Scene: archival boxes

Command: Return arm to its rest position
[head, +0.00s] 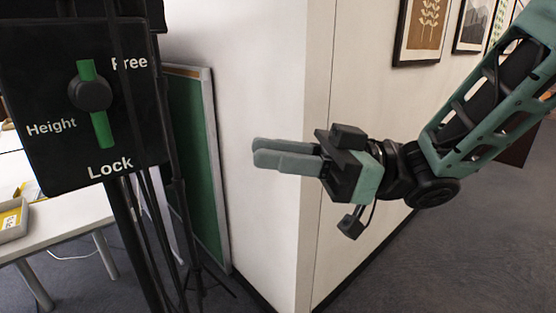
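My gripper (262,152) is at the middle of the head view, with grey-green fingers pointing left. The fingers overlap from this side, so I cannot tell how far apart they are. I see nothing held at the fingertips. My arm (490,100) comes in from the upper right, slanting down to the gripper. The gripper is in front of the white wall corner.
A black panel (45,80) with a green-handled knob (90,93) stands at left, marked Free, Height and Lock. A green board (190,130) leans by the white wall (240,70). A white table (70,222) with a tray (12,222) is at left. Floor is open at lower right.

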